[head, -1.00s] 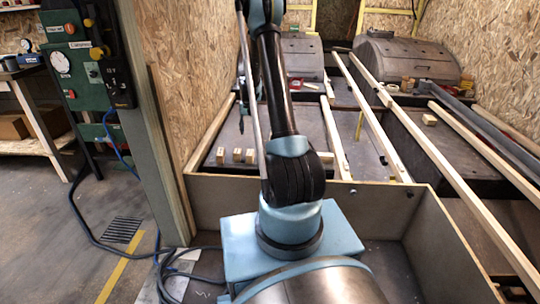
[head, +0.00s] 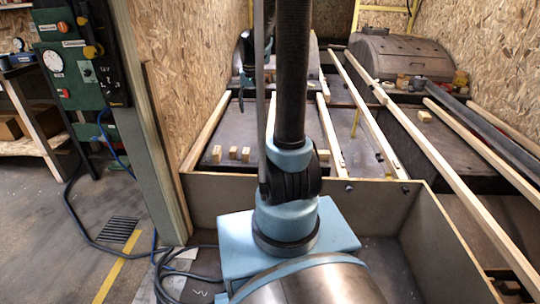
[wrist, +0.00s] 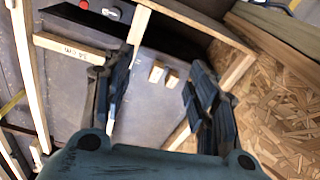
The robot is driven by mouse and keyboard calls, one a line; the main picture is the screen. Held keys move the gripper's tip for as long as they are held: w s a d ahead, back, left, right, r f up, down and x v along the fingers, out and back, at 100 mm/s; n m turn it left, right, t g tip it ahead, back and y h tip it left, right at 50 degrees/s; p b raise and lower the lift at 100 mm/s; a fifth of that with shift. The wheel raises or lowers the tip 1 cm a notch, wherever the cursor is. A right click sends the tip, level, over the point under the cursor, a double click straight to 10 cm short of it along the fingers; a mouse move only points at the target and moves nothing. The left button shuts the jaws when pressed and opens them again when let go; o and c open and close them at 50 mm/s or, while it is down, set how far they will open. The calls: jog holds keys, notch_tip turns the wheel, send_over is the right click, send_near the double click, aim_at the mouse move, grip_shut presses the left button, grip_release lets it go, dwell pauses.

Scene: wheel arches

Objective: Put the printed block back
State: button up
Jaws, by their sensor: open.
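My gripper (wrist: 148,82) is open in the wrist view, its two dark fingers apart with nothing between them. Beyond the fingertips, two small pale wooden blocks, a left one (wrist: 156,73) and a right one (wrist: 172,79), sit on the grey floor panel. A pale wooden piece with dark printing (wrist: 72,50) lies at the upper left, beyond the left finger.
Wooden battens (head: 359,115) run lengthwise over the floor. A wheel arch (head: 403,55) stands at the back right, another partly behind my arm. A lone block (head: 424,116) lies between battens at right. A low panel wall (head: 380,201) crosses in front; a chipboard wall (head: 190,70) rises at left.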

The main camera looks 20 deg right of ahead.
jog(key=s+r+n, duration=0.1)
jog(key=s+r, duration=0.2)
jog(key=s, duration=1.5)
jog(key=s+f+n+t, duration=0.1)
jog(key=s+f, duration=0.6)
jog(key=s, duration=0.7)
jog(key=shift+f, duration=0.2)
jog(key=shift+s, duration=0.1)
